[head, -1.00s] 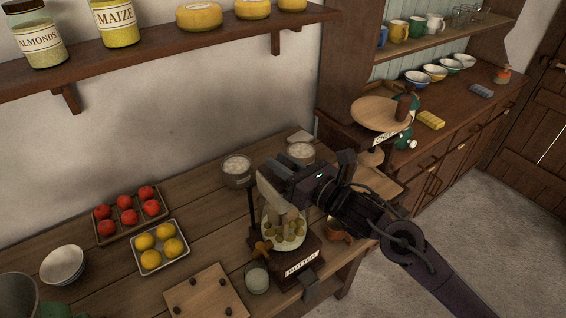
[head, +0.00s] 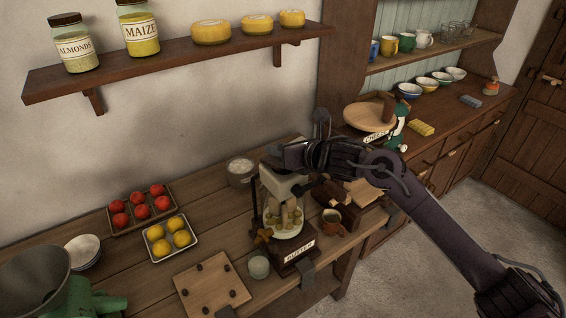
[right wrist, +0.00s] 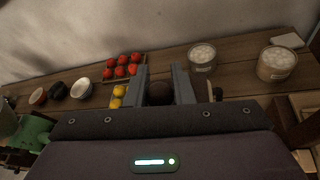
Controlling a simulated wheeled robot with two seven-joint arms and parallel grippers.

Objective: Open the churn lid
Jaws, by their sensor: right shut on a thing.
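The butter churn (head: 294,252) stands on the wooden table with a dark base and a BUTTER label. Its glass jar (head: 284,217) holds pale yellow-green contents. The pale lid (head: 281,184) sits at the top of the churn and looks tilted; my gripper partly covers it, so I cannot tell how far it is open. My right gripper (head: 277,158) is at the lid. In the right wrist view, its two fingers are shut on a dark round knob (right wrist: 159,93). My left gripper is not in view.
A tray of tomatoes (head: 112,228) and a tray of lemons (head: 150,262) lie left of the churn. A glass (head: 258,267) and a wooden board (head: 211,290) are in front.

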